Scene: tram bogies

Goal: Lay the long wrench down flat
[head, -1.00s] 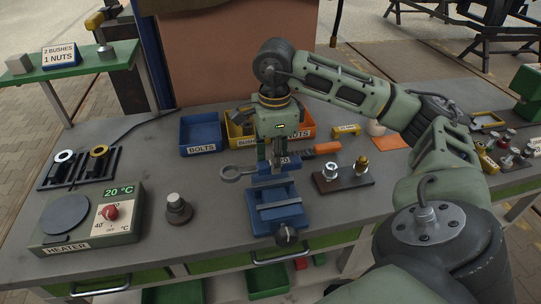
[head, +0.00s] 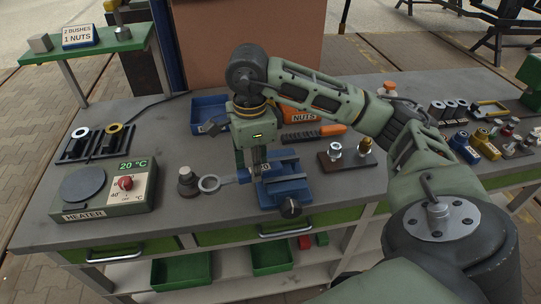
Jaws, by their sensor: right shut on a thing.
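The long wrench shows its grey ring end (head: 209,184), which points left across the bench between the dark round post and the blue vise. My right gripper (head: 258,172) points down, shut on the wrench at the left side of the vise. The fingers and the vise hide much of the shaft, and I cannot see its other end clearly. The wrench looks roughly level, low over the bench top (head: 165,232). I cannot tell whether it touches the bench. My left gripper is not in view.
The blue vise (head: 287,190) stands right beside the gripper. A dark round post (head: 187,183) is close to the ring end. The heater (head: 105,190) is at left. Behind are a blue bin (head: 205,108) and an orange-handled tool (head: 334,130). A bolt stand (head: 345,162) is at right.

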